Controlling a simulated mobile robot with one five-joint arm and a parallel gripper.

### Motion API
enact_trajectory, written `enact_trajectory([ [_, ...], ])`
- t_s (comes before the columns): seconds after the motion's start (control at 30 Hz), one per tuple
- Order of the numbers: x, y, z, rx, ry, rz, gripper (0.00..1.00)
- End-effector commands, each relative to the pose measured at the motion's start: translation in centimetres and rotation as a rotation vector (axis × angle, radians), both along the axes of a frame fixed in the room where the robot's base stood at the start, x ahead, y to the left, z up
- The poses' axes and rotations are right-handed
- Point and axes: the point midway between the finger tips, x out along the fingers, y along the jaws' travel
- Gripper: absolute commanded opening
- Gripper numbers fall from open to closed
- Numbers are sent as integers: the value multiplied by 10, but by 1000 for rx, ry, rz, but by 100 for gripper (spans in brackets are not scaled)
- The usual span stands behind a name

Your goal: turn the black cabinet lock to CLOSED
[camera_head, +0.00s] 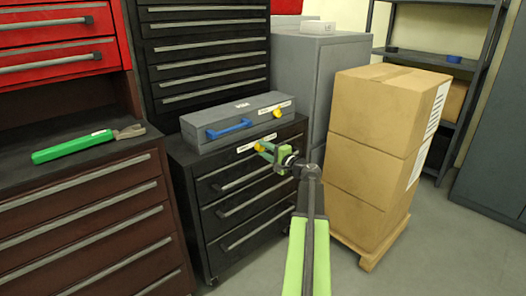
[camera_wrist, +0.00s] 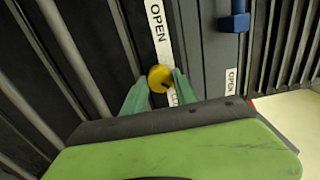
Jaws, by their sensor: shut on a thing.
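The black cabinet (camera_head: 228,222) stands in the middle, with a white label strip and a yellow lock knob (camera_head: 260,146) at its top right front edge. In the wrist view the yellow knob (camera_wrist: 159,76) sits between my two teal fingertips, which touch its sides. My gripper (camera_head: 265,151) is shut on the knob; its fingers also show in the wrist view (camera_wrist: 161,86). The label (camera_wrist: 157,30) reads OPEN above the knob. The lettering below is mostly hidden by my fingers. A small dark mark shows on the knob's lower right; its exact pointing is hard to tell.
A grey toolbox (camera_head: 215,128) with a blue handle (camera_head: 228,129) and its own yellow knob (camera_head: 277,114) lies on the cabinet. Stacked cardboard boxes (camera_head: 372,150) on a pallet stand close to my arm's right. Floor is clear at front right.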

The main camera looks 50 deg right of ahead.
Motion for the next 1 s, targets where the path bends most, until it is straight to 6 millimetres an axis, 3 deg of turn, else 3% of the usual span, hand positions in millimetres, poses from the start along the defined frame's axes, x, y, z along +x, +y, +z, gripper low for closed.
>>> enact_trajectory([
  [0.47, 1, -1, 1, 14, -5, -2, 0],
  [0.5, 1, -1, 1, 14, -5, -2, 39],
  [0.63, 0, -1, 1, 12, -3, -2, 56],
  [1.0, -7, 0, 0, 10, -2, -2, 56],
])
